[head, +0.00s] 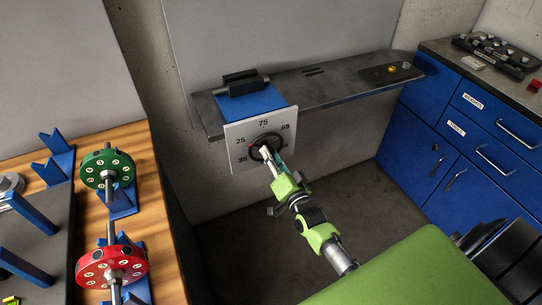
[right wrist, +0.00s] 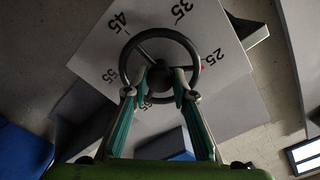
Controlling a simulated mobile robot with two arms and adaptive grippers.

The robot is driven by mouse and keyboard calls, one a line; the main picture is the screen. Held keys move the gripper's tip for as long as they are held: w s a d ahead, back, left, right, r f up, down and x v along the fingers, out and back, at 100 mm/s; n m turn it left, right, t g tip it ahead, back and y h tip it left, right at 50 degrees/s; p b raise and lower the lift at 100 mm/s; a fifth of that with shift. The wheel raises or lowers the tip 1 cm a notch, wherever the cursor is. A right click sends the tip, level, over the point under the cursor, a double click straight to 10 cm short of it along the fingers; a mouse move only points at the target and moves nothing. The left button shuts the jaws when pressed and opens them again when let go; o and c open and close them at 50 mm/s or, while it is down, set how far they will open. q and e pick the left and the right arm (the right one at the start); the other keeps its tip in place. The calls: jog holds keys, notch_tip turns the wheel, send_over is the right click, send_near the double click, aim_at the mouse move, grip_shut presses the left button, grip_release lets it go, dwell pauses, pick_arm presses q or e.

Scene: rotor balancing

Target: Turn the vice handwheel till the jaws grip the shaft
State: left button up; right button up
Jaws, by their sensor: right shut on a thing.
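The black handwheel (head: 257,151) sits on a white dial plate (head: 238,157) on the front of the shelf. In the right wrist view the wheel's ring (right wrist: 158,31) and spokes show in front of the numbered plate, with a red mark (right wrist: 203,67) beside the ring. My right gripper (right wrist: 163,88) is shut on the wheel, its fingers on either side of the hub. Above the plate, a blue block (head: 265,102) carries the dark vice jaws (head: 240,77). A grey bar lies along them; I cannot tell whether it is gripped. My left gripper is out of view.
A green disc (head: 96,164) and a red disc (head: 100,260) stand on the wooden bench at left, with a shaft between them and blue supports (head: 60,157). The grey shelf (head: 330,91) runs right to blue cabinets (head: 438,100). The floor below the dial is clear.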

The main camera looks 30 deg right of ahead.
jog(key=o, duration=1.1)
jog(key=s, duration=1.2)
jog(key=shift+a, duration=0.35)
